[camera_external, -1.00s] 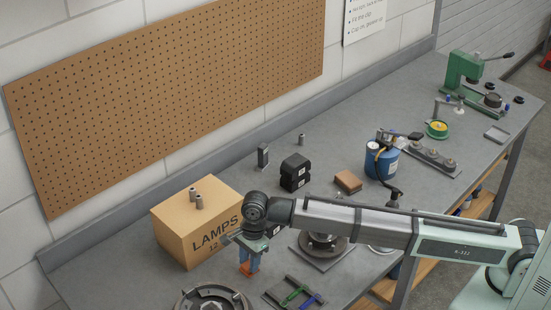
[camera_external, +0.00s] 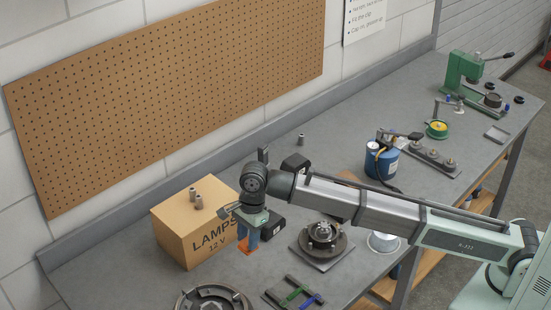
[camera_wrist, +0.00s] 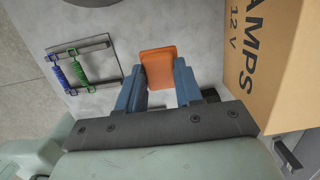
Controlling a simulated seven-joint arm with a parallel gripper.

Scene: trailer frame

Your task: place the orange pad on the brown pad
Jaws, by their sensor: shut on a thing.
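The orange pad (camera_external: 245,248) is between the blue fingers of my gripper (camera_external: 247,240), just right of the lamps box. In the wrist view my gripper (camera_wrist: 159,82) is shut on the orange pad (camera_wrist: 158,64), whose flat face shows between and beyond the fingertips. In the external view I cannot tell how high above the bench it is. The brown pad (camera_external: 348,175) lies on the bench behind my arm, mostly hidden by it; only a small brown part shows. It is not in the wrist view.
The LAMPS box (camera_external: 190,232) stands close left of my gripper. A round fixture (camera_external: 322,240), a frame with green and blue springs (camera_external: 293,294) and a ring-shaped part (camera_external: 213,298) are nearby. Black blocks (camera_external: 294,163) and a blue canister (camera_external: 381,160) stand near the brown pad.

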